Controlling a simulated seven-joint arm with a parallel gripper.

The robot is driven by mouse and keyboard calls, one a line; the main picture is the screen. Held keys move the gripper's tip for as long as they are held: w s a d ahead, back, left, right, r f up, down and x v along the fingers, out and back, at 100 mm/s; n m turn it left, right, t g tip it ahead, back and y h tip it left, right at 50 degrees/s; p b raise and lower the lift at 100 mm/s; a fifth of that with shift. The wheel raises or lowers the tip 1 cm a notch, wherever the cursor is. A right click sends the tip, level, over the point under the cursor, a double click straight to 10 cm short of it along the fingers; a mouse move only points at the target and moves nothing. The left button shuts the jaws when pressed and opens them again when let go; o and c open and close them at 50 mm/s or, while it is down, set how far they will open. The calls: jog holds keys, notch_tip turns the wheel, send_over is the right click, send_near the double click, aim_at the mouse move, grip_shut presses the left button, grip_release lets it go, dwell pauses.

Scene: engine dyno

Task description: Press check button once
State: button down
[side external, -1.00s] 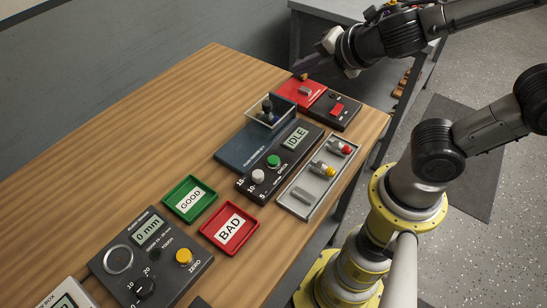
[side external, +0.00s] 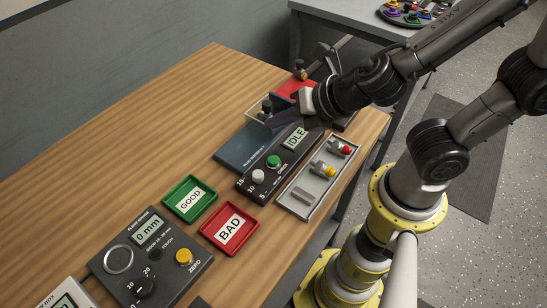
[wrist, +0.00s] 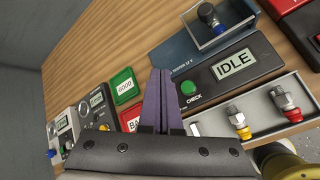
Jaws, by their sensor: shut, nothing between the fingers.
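The green check button (side external: 273,161) sits on a dark control box (side external: 246,186) with a lit display reading IDLE (side external: 295,138). In the wrist view the green button (wrist: 188,88) is marked CHECK and lies just right of my fingertips. My gripper (wrist: 161,74) is shut and empty, its two dark fingers together. In the side view my gripper (side external: 272,121) is above the far part of the box, near the clear-walled tray, apart from the button.
A grey tray (side external: 296,210) with fittings lies to the right. A green GOOD tray (side external: 190,199) and a red BAD tray (side external: 229,229) lie nearer. Bare wood is at the left.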

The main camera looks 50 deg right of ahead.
aim_at(278, 163)
jog(key=shift+f, duration=4.25)
jog(key=shift+f, duration=0.1)
jog(key=shift+f, duration=0.3)
jog(key=shift+f, duration=0.55)
jog(key=shift+r, duration=0.95)
jog(key=shift+r, duration=2.5)
